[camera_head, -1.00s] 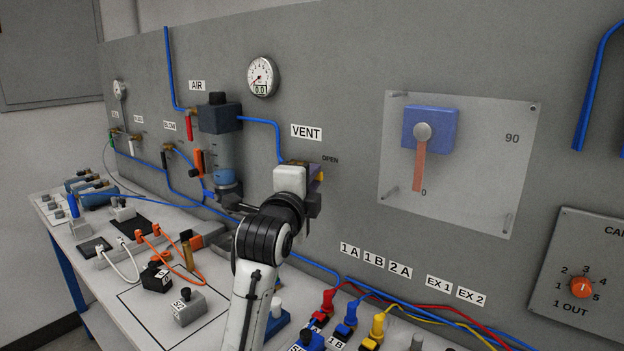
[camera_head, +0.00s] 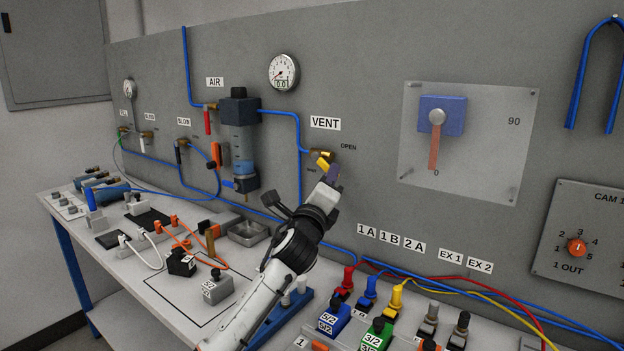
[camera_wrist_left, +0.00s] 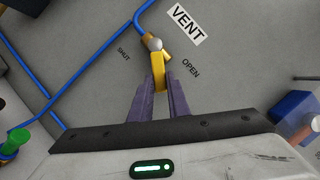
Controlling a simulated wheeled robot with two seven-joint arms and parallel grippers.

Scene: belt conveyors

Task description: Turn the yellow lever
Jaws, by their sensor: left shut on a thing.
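The yellow lever (camera_head: 321,162) sits on a brass valve under the VENT label on the grey panel. In the left wrist view the lever (camera_wrist_left: 159,74) extends from the valve toward my fingers, between the SHUT and OPEN marks. My left gripper (camera_head: 329,173) is at the lever, its wrist slanting down to the left. In the left wrist view its two purple fingers (camera_wrist_left: 163,86) are shut on the lever's free end, one on each side. The fingers partly hide the lever in the head view. My right gripper is not in view.
A blue hose (camera_head: 299,150) runs beside the valve. A pressure gauge (camera_head: 284,72) and a clear plate with a red pointer (camera_head: 434,148) are on the panel. Below, the bench (camera_head: 130,272) holds cables, small blocks and coloured plugs (camera_head: 397,298).

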